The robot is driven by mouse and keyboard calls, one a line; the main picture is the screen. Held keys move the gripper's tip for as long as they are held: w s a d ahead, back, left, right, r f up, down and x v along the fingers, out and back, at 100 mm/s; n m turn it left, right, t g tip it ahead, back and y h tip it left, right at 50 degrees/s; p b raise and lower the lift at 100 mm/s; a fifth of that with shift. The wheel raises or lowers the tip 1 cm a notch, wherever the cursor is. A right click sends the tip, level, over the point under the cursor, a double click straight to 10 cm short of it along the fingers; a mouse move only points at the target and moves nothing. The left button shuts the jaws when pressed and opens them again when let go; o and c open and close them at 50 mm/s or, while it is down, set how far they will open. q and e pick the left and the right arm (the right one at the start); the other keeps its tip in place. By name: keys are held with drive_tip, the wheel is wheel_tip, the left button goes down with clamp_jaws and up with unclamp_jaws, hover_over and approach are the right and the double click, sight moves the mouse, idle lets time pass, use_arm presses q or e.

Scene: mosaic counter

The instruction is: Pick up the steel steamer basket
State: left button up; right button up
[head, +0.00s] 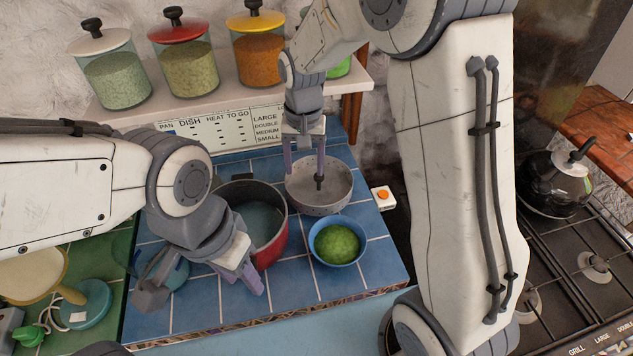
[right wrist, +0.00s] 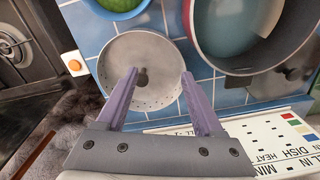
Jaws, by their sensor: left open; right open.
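The steel steamer basket (head: 333,206) is a round grey perforated bowl with a dark central post. It stands on the blue tiles behind the blue bowl and beside the red pot. In the right wrist view the basket (right wrist: 150,52) lies just beyond my fingers. My right gripper (head: 305,172) is open above the basket, pointing down, its lilac fingers on either side of the post from the camera's viewpoint. In the right wrist view the gripper (right wrist: 157,84) holds nothing; contact cannot be told. My left gripper (head: 252,280) is open and empty in front of the red pot.
The red pot (head: 273,251) stands close left of the basket. A blue bowl (head: 337,259) with green contents is in front. A white box with an orange button (head: 384,197) is at right. A shelf (head: 215,100) with jars and a label board (head: 215,128) are behind.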

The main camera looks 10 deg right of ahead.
sight(319, 181)
drive_tip(key=w+d+f+m, duration=0.1)
drive_tip(key=w+f, duration=0.1)
drive_tip(key=w+d+f+m, duration=0.1)
drive_tip(key=w+d+f, duration=0.1)
drive_tip(key=shift+d+f, duration=0.2)
drive_tip(key=shift+d, duration=0.05)
drive_tip(key=f, duration=0.1)
drive_tip(key=f+p, duration=0.1)
drive_tip(key=f, duration=0.1)
drive_tip(key=f+p, duration=0.1)
drive_tip(key=f, duration=0.1)
drive_tip(key=shift+s+d+f, duration=0.15)
drive_tip(key=shift+s+d, duration=0.1)
drive_tip(key=shift+d, duration=0.15)
drive_tip(key=shift+f, duration=0.45)
clamp_jaws()
